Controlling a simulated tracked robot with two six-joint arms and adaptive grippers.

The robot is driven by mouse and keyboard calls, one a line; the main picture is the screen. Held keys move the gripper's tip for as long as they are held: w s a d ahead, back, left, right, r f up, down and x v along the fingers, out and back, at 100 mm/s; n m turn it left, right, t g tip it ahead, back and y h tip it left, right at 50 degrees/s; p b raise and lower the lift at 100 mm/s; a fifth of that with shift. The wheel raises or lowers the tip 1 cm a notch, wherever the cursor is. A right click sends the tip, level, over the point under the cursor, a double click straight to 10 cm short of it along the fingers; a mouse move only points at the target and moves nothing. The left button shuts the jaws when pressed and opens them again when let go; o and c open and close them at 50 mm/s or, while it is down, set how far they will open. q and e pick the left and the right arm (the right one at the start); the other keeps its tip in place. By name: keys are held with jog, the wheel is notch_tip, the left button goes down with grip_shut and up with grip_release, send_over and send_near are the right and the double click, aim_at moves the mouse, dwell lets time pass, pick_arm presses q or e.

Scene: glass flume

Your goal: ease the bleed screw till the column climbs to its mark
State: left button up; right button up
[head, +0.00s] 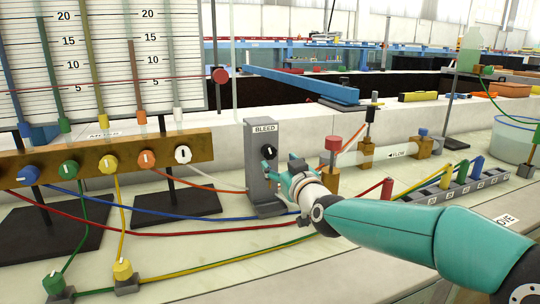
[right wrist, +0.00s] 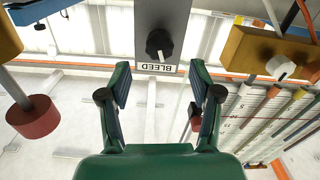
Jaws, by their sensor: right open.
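The grey bleed post (head: 262,178) stands upright on the bench, labelled BLEED, with a black bleed screw (head: 269,152) on its face. My right gripper (head: 284,178) is just right of the post. In the right wrist view, upside down, its two green fingers (right wrist: 160,75) are open and empty; the black screw (right wrist: 159,45) lies beyond the tips, between them and apart. The gauge board (head: 82,22) at the left carries several coloured tubes and a scale with 5 to 20 visible. The exact column levels are too small to read. My left gripper is out of view.
A brass manifold (head: 70,168) with several coloured knobs stands below the board. Coloured hoses cross the bench around the post's foot. A red-capped brass fitting (head: 332,165) stands close right of my gripper. A numbered grey rack (head: 440,190) is further right.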

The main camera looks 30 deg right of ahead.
aim_at(271, 154)
jog(key=x, duration=0.7)
jog(key=shift+w, duration=0.1)
jog(key=shift+c, duration=0.3)
